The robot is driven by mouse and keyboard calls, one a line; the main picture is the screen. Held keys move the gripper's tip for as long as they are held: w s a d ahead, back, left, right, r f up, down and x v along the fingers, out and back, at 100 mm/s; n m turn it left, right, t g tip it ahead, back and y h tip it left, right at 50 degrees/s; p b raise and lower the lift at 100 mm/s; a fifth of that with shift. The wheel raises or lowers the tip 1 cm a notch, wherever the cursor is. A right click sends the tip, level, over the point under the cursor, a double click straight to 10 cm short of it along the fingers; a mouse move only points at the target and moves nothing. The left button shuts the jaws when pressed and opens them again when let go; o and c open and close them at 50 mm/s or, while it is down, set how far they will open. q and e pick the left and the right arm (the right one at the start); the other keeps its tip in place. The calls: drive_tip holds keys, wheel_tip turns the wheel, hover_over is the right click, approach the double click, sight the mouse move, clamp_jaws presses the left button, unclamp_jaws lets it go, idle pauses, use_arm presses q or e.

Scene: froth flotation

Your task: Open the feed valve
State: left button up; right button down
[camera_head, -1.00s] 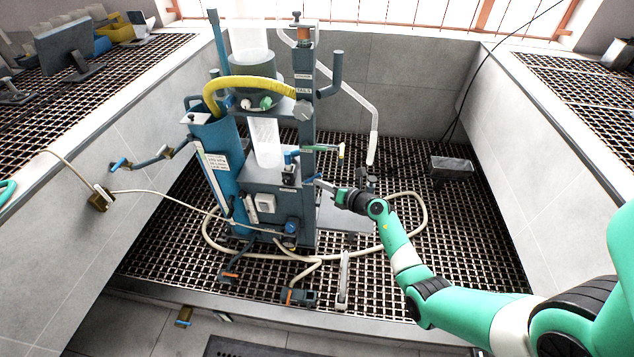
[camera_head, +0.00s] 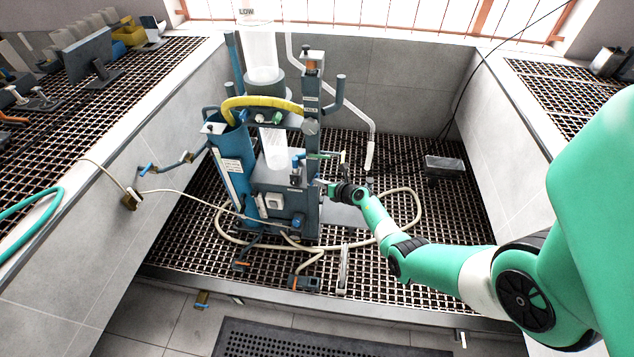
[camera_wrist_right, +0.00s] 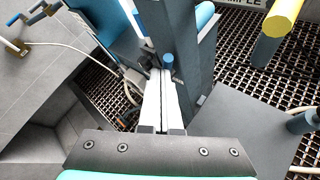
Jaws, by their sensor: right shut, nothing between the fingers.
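The flotation machine (camera_head: 312,160) stands on the grating, a blue-grey column with a tank and pipes. My right gripper (camera_head: 324,184) is at the right side of its column, low down; its fingers are small there. In the right wrist view my right gripper (camera_wrist_right: 161,76) has its two pale fingers shut together, with nothing between them. A small blue-capped part (camera_wrist_right: 168,62) lies just beyond or beside the fingertips; contact cannot be told. Which valve is the feed valve is not clear. A blue-handled valve (camera_head: 147,169) is on the left wall. My left gripper is not in view.
A pale hose (camera_head: 416,215) loops over the grating around the machine. A yellow-ended handle (camera_wrist_right: 285,14) sticks out right of my fingers in the wrist view. A dark grey box (camera_head: 444,167) stands at the right on the grating. Tiled walls enclose both sides.

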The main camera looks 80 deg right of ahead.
drive_tip(key=shift+w+r+p, duration=0.45)
drive_tip(key=shift+w+p, duration=0.05)
drive_tip(key=shift+w, duration=0.35)
drive_tip(key=shift+r, duration=0.1)
drive_tip(key=shift+r+p, duration=0.75)
drive_tip(key=shift+p, duration=0.2)
drive_tip(key=s+a+r+p, duration=0.7)
drive_tip(key=a+p, duration=0.1)
drive_tip(key=p, duration=0.3)
drive_tip(key=shift+a, duration=0.25)
drive_tip(key=shift+w, duration=0.1)
